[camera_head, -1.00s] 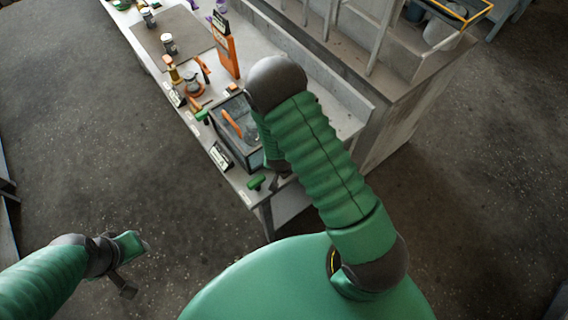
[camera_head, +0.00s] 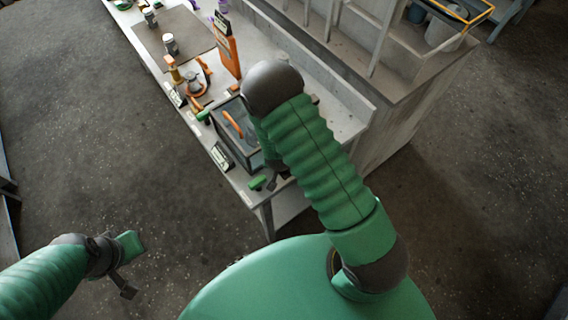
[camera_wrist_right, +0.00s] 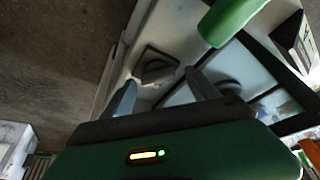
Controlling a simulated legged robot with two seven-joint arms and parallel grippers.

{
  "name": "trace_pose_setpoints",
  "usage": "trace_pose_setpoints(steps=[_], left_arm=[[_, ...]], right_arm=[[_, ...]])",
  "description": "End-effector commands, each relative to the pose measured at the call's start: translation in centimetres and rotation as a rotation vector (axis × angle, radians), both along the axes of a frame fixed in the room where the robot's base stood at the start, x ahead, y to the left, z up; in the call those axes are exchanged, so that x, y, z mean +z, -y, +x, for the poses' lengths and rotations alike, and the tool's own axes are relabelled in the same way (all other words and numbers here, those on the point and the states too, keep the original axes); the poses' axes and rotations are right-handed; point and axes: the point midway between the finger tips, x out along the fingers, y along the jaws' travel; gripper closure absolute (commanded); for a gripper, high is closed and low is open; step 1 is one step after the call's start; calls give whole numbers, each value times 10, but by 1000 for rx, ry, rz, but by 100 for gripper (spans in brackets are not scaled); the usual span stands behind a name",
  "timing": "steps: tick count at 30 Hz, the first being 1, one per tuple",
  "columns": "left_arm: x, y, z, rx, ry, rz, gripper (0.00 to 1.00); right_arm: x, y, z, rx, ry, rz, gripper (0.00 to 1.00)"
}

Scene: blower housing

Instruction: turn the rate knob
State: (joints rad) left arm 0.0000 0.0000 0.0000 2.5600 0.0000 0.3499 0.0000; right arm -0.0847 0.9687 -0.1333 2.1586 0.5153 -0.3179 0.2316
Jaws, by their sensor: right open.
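In the right wrist view, a dark rounded knob (camera_wrist_right: 155,68) on a small dark plate sits beyond and between the fingertips of my right gripper (camera_wrist_right: 158,88). The gripper is open and looks empty, and I cannot tell whether it touches the knob. A second dark rounded part (camera_wrist_right: 228,84) sits on a pale panel near the right fingertip. No readable label shows which is the rate knob. In the head view my right gripper (camera_head: 271,183) is at the bench's near corner, partly hidden by my arm. My left gripper (camera_head: 126,268) hangs over the floor, away from the bench.
A dark-framed box (camera_head: 243,150) with an orange handle (camera_head: 233,124) stands close beside my right gripper. A green cylinder (camera_wrist_right: 228,18) juts in near the right fingertip. Label cards, an orange stand (camera_head: 228,57) and small containers line the bench (camera_head: 240,184). Floor to the left is clear.

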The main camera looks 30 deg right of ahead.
Motion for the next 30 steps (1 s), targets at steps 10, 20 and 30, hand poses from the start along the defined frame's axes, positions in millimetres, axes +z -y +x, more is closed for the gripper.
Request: trace_pose_setpoints(steps=[10, 20, 30], left_arm=[[1, 0, 0, 0, 0, 0, 64], [24, 0, 0, 0, 0, 0, 64], [37, 0, 0, 0, 0, 0, 64]], right_arm=[[33, -10, -9, 4, 2, 1, 31], [126, -35, -36, 7, 0, 0, 31], [155, -43, -47, 1, -2, 0, 31]])
